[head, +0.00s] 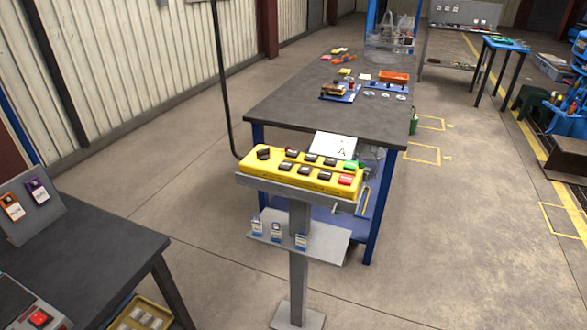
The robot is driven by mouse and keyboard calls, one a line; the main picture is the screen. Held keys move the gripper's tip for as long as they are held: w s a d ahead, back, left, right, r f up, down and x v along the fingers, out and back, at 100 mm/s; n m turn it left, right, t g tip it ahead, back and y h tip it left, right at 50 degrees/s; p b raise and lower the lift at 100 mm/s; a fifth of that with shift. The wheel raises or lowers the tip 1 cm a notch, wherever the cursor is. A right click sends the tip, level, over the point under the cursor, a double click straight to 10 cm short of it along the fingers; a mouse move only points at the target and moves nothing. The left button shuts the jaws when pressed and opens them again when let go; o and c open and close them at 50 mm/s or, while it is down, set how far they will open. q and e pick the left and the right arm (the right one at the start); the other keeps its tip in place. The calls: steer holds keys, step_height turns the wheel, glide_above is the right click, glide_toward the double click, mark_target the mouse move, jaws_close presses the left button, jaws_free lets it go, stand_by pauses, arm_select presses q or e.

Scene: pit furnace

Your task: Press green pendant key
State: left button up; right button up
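A yellow control pendant (305,180) lies in a grey cradle on top of a grey post, near the middle of the head view. The green key (351,166) is at its far right end, on the back row. A red key (345,180) sits just in front of it. Several black keys fill the rest of the top, with a black knob (263,153) at the left end. Neither of my grippers shows in the view.
A black cable (222,80) runs up from the pendant's left end. A dark workbench (290,105) with blue legs stands close behind. A dark table (80,255) is at lower left. A shelf (330,245) with small tags is on the post. Open floor lies to the right.

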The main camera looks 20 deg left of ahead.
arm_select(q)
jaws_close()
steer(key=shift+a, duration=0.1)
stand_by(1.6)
